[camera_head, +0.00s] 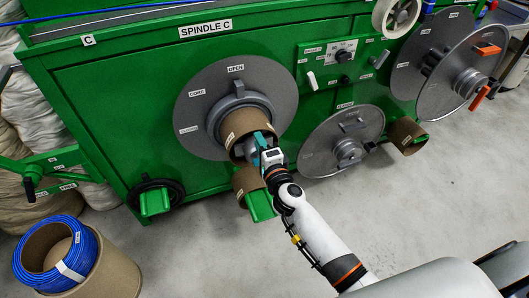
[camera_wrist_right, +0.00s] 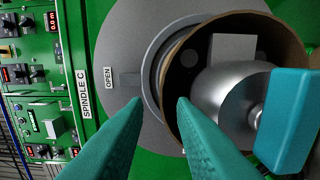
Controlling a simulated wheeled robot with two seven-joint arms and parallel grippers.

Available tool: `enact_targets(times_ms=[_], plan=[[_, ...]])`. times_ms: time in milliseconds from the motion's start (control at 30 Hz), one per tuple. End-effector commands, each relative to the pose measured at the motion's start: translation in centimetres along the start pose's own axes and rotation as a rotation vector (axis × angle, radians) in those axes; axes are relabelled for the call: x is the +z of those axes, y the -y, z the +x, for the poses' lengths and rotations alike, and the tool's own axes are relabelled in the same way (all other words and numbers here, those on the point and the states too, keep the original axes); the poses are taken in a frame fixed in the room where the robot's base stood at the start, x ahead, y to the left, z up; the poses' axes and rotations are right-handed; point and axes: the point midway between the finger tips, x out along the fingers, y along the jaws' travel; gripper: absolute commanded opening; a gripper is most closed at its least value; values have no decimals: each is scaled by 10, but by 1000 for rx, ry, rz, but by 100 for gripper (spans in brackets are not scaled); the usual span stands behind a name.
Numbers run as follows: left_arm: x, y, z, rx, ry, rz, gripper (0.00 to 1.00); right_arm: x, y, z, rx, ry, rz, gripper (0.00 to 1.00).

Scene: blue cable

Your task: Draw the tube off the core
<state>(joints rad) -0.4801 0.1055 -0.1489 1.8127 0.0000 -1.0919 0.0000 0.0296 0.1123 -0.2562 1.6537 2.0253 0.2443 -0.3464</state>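A brown cardboard tube (camera_head: 248,123) sits around the spindle core, in front of a round grey flange (camera_head: 205,85) on the green SPINDLE C machine. The right wrist view looks into the open end of the tube (camera_wrist_right: 262,27), with the silver core (camera_wrist_right: 215,90) inside. My right gripper (camera_head: 266,146) is at the tube's near end. Its teal fingers show in the right wrist view (camera_wrist_right: 161,102), apart, one over the tube's rim and one outside it. I see no contact. A teal block (camera_wrist_right: 285,120) stands before the core's end. My left gripper is not in view.
A second brown tube (camera_head: 247,181) sits on a green peg below. A removed-looking grey flange (camera_head: 340,140) leans at right, near another brown tube (camera_head: 407,133). A blue cable coil (camera_head: 75,255) rests on a brown tube at lower left. The floor (camera_head: 440,195) at right is clear.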

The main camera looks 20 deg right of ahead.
Motion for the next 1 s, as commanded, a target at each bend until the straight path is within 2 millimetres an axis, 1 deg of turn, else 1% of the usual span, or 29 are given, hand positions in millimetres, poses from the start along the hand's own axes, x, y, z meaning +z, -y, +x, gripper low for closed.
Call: enact_targets(times_ms=[33, 200, 400, 600, 867, 900, 967, 1000], plan=[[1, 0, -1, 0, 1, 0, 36, 0, 0, 7, 1, 0, -1, 24], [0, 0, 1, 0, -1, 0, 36, 0, -1, 27, 1, 0, -2, 24], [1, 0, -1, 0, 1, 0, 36, 0, 0, 44, 0, 0, -2, 24], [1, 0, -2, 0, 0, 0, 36, 0, 0, 52, 0, 0, -2, 24], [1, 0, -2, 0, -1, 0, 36, 0, 0, 52, 0, -1, -1, 24], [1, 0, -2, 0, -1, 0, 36, 0, 0, 52, 0, -1, -1, 22], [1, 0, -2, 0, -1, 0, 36, 0, 0, 52, 0, 0, -1, 12], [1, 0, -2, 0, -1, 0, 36, 0, 0, 52, 0, 0, -1, 6]])
